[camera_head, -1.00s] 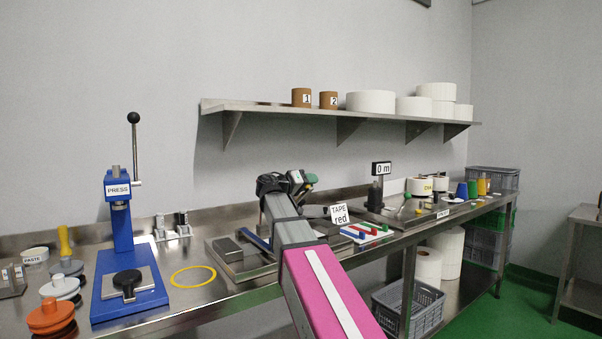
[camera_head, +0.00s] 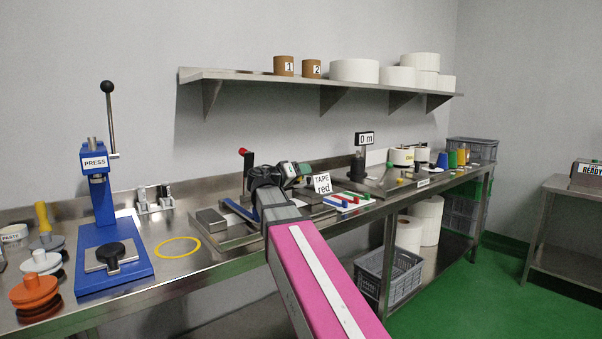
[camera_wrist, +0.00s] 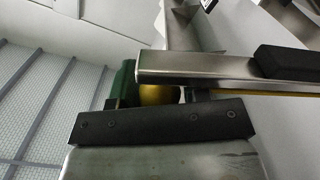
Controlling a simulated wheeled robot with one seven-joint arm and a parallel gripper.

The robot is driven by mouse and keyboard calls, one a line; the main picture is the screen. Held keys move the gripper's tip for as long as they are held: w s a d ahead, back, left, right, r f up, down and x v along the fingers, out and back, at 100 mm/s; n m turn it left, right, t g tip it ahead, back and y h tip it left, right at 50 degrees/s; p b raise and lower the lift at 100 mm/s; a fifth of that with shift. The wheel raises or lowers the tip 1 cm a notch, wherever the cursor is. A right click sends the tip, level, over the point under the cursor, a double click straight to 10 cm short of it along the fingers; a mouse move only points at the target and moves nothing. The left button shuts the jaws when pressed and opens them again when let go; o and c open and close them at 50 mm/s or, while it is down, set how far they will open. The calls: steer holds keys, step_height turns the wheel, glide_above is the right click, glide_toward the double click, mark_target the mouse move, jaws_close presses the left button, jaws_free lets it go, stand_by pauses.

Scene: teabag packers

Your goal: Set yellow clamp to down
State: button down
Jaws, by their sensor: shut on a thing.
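My gripper (camera_head: 298,170) is over the fixture with the steel plate in the middle of the bench, left of the TAPE red sign. In the wrist view, a rounded yellow piece (camera_wrist: 160,95), which looks like the yellow clamp's handle end, sits between the jaws beside a green part. My gripper is shut on it. The rest of the yellow clamp is hidden by my wrist and gripper in the head view, so its angle cannot be told. A red-tipped lever (camera_head: 244,165) stands upright just left of my gripper.
The TAPE red sign (camera_head: 321,184) is close to my gripper's right. The blue press (camera_head: 105,225) stands further left, past a yellow ring (camera_head: 178,247). A shelf (camera_head: 240,77) runs above along the wall.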

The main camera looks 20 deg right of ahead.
steer(key=shift+s, duration=0.1)
steer(key=c, duration=0.8)
jaws_free()
steer(key=shift+v, duration=3.7)
